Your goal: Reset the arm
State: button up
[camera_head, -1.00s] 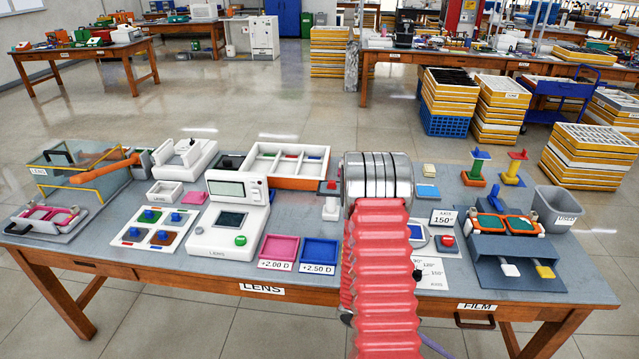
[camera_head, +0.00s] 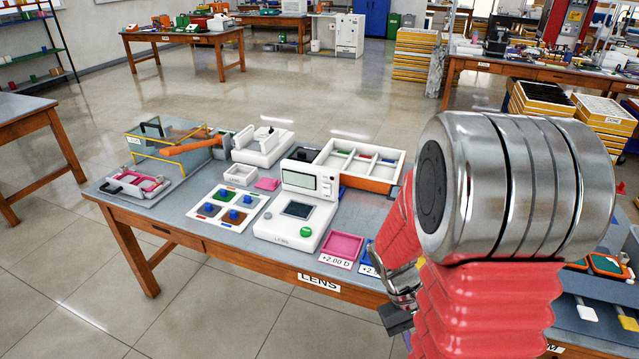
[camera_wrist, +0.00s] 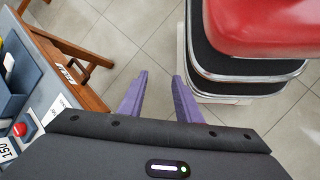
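My arm, with its red ribbed sleeve (camera_head: 480,310) and shiny metal joint (camera_head: 510,185), rises close to the camera at the right of the head view. It covers much of the bench's right part. A small grey and dark part of my arm shows beside the sleeve at the bench's front edge. In the wrist view my gripper (camera_wrist: 160,73) points down past the bench, its two purple fingers apart with only tiled floor between them. It is open and empty.
The LENS bench (camera_head: 205,258) carries a white lens device (camera_head: 297,222), a sectioned white tray (camera_head: 363,165), a pink tray (camera_head: 341,247) and a glass-sided box (camera_head: 165,145). Another table (camera_head: 20,140) stands at the far left. Floor is clear in front of the LENS bench.

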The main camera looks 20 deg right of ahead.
jog(key=w+a+r+t+y, duration=0.1)
jog(key=w+a+r+t, duration=0.1)
jog(key=a+r, duration=0.4)
jog(key=w+a+r+n+t, duration=0.1)
jog(key=w+a+r+t, duration=0.1)
jog(key=a+r+t, duration=0.3)
jog(key=w+a+r+n+t+y, duration=0.1)
jog(key=a+r+t, duration=0.3)
jog(key=a+r, duration=0.4)
notch_tip(320, 180, up, 4)
jog(key=shift+w+a+f+y, duration=0.1)
jog(key=shift+w+a+y, duration=0.2)
jog(key=shift+w+a, duration=0.15)
jog(key=shift+d, duration=0.1)
